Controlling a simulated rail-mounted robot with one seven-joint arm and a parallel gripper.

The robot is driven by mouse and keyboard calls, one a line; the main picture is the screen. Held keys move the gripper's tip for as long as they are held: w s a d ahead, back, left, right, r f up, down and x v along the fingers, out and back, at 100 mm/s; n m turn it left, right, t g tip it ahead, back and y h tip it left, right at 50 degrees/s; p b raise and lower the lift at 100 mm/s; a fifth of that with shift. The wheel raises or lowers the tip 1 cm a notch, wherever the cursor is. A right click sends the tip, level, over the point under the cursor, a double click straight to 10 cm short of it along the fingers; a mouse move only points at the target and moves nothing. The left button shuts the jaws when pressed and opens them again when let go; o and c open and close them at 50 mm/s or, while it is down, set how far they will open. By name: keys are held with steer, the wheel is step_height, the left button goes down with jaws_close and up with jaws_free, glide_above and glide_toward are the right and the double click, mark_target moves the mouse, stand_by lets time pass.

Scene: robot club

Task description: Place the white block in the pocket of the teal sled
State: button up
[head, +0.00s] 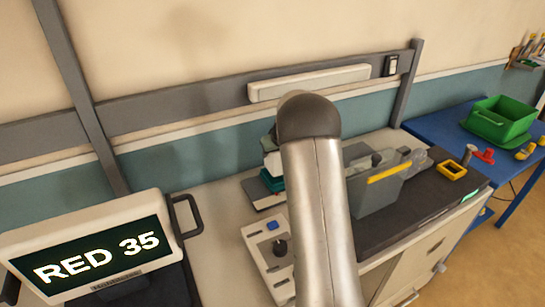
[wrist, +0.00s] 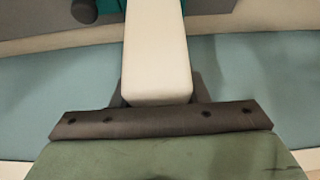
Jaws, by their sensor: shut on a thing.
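The white block (wrist: 156,48) runs from my gripper (wrist: 158,94) up to the top edge in the wrist view. The gripper is shut on its near end, with dark finger parts just showing on both sides. Teal parts of the sled (wrist: 196,14) show on both sides of the block's far end. In the head view the teal sled (head: 271,182) sits on a grey plate, with the white block (head: 272,162) just above it. My arm hides much of both. I cannot tell whether the block touches the sled, and the pocket is not visible.
A control box (head: 262,255) with a blue button and dark knob stands in front of the sled. A grey bin with a yellow strip (head: 388,174) is at right on a dark mat. A screen (head: 95,250) reads RED 35. A green crate (head: 500,120) stands on the blue table.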

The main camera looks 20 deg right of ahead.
steer(key=shift+w+f, duration=0.1)
steer(key=shift+f, duration=1.55)
steer(key=shift+f, duration=0.15)
steer(key=o, duration=1.1)
